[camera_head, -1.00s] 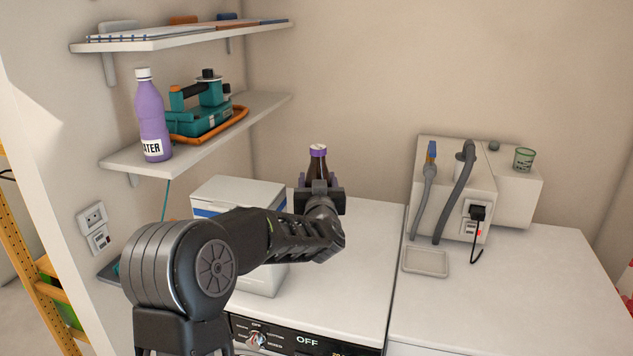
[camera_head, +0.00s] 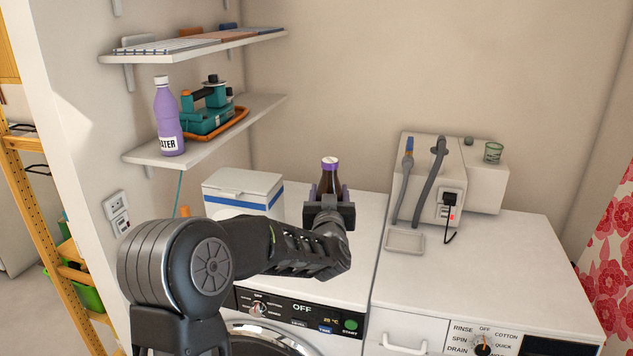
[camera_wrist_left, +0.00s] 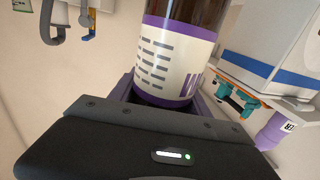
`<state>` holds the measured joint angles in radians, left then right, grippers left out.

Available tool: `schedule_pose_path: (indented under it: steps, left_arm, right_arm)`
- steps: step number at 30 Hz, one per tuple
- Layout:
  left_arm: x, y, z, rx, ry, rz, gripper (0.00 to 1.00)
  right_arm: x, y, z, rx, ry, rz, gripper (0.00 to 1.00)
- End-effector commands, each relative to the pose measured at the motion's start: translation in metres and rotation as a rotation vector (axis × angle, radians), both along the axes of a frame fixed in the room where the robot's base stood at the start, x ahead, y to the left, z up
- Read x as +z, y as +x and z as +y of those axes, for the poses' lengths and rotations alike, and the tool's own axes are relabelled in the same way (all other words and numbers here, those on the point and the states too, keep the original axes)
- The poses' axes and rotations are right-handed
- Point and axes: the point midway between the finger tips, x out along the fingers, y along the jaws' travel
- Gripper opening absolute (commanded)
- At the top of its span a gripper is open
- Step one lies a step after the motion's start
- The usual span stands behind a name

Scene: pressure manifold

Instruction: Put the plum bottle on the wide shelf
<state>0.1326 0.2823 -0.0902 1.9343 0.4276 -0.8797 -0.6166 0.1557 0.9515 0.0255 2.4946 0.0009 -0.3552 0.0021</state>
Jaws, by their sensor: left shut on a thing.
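The plum bottle (camera_head: 330,174) is dark brown with a purple cap. In the left wrist view its pale label with purple bands (camera_wrist_left: 175,58) shows. My left gripper (camera_head: 329,193) is shut on the bottle's lower part and holds it upright in front of the back wall, over the white machine top. Two white wall shelves are at the left, the lower shelf (camera_head: 215,146) and the upper shelf (camera_head: 205,44); I cannot tell which is called wide. Both are left of the gripper. My right gripper is not in view.
The lower shelf bears a lilac water bottle (camera_head: 168,120) and a teal device (camera_head: 208,112); its right end looks clear. A white box with a blue band (camera_head: 243,195) stands between gripper and wall. A grey-white machine (camera_head: 430,180) stands right.

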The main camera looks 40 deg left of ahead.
Motion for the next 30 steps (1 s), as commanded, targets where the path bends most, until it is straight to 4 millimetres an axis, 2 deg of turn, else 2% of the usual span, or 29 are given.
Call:
schedule_pose_path:
  steps: [7, 11, 18, 21, 25, 30]
  left_arm:
    - [-0.049, 0.0, -0.052, -0.108, 0.001, 0.0, 0.0]
    - [-0.086, -0.004, -0.091, -0.192, 0.001, 0.003, 0.0]
    - [-0.181, -0.028, -0.19, -0.423, -0.003, 0.004, 0.0]
    - [-0.208, -0.041, -0.22, -0.496, -0.002, 0.001, 0.0]
    - [-0.228, -0.052, -0.244, -0.553, -0.001, -0.003, 0.0]
    - [-0.235, -0.057, -0.253, -0.576, 0.001, -0.006, 0.0]
  right_arm:
    - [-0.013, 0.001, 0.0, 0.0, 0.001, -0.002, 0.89]
    - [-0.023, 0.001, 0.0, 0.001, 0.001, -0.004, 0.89]
    - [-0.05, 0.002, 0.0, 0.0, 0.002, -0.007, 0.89]
    - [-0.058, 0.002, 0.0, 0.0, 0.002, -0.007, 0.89]
    - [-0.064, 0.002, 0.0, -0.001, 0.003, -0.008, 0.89]
    - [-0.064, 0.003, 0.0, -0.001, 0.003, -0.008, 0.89]
